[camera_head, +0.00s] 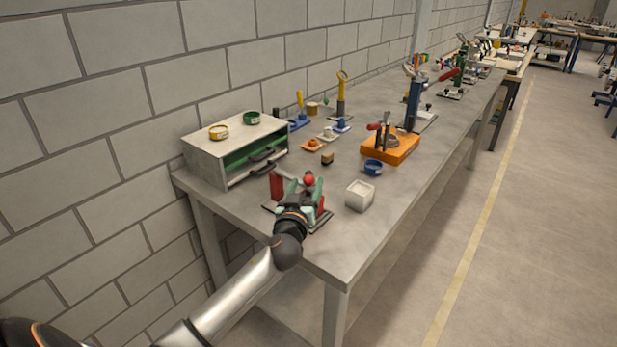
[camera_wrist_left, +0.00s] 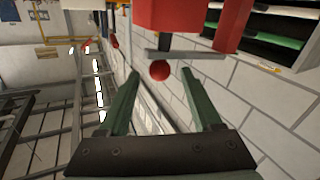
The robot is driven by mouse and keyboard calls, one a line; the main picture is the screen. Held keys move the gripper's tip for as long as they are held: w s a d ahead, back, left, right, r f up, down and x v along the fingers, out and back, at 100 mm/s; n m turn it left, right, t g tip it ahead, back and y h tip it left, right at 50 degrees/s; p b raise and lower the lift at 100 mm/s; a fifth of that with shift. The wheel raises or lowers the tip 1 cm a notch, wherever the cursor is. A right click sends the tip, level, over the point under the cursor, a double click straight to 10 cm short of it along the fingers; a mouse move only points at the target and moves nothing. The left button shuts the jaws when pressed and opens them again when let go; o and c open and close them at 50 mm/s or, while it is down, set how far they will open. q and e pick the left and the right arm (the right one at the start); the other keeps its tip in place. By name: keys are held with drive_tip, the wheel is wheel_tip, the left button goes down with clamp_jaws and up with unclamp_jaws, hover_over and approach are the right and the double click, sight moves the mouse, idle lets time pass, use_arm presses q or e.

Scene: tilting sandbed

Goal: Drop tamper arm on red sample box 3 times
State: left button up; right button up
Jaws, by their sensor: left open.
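My left gripper (camera_head: 300,190) is at the tamper device on the near end of the bench. In the left wrist view its two green fingers (camera_wrist_left: 160,73) are open, with the round red knob (camera_wrist_left: 160,70) showing between their tips. I cannot tell whether they touch it. The knob (camera_head: 309,179) also shows in the head view. A grey bar (camera_wrist_left: 185,54), apparently the tamper arm, runs beside the knob. A red block (camera_wrist_left: 172,14), perhaps the sample box, and a red upright (camera_wrist_left: 232,22) show beyond. My gripper hides much of the device in the head view. My right gripper is not in view.
A grey drawer cabinet (camera_head: 205,165) stands left against the block wall. A white square cup (camera_head: 360,195) stands close on the right. An orange block (camera_head: 390,152) and blue ring (camera_head: 373,167) sit farther along. The bench's front right corner is clear.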

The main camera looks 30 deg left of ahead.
sight(308, 183)
use_arm(q)
drive_tip(key=shift+x, duration=1.6)
clamp_jaws()
idle(0.3)
